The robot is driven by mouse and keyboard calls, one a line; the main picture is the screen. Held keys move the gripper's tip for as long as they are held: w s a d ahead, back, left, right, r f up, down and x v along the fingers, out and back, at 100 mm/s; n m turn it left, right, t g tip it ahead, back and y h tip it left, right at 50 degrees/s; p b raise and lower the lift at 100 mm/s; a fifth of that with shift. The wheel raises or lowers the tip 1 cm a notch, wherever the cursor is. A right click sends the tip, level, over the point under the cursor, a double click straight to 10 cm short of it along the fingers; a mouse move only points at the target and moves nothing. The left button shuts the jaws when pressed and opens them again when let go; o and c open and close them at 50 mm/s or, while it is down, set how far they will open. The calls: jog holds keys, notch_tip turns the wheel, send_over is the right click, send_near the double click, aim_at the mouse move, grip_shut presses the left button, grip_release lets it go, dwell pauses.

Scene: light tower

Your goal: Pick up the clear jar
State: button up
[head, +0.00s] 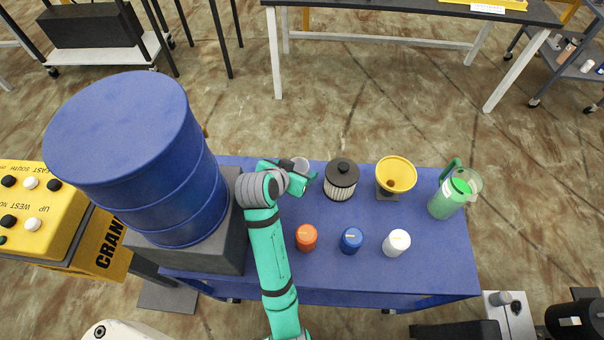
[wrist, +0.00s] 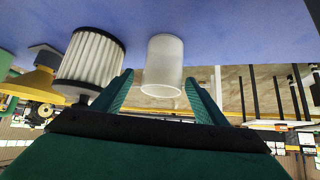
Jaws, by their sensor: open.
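The clear jar (wrist: 163,66) is a whitish see-through cylinder standing on the blue table. In the wrist view it stands between and just beyond the two fingers of my gripper (wrist: 157,98), which are open with a gap on each side. In the head view only part of the jar (head: 301,165) shows, at the table's far edge. My gripper (head: 297,178) is beside it there, and my wrist hides some of it. I cannot tell whether a finger touches the jar.
A pleated filter (head: 341,180) stands close to the jar's right in the head view, with a yellow funnel (head: 396,175) and green jug (head: 449,198) beyond. Orange (head: 306,237), blue (head: 351,240) and white (head: 396,243) containers stand nearer. A blue drum (head: 135,160) is at left.

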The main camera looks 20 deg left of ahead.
aim_at(302, 165)
jog(key=shift+x, duration=2.7)
jog(key=shift+w+a+r, duration=0.1)
jog(key=shift+w+r, duration=0.05)
jog(key=shift+r, duration=0.05)
jog(key=c, duration=1.2)
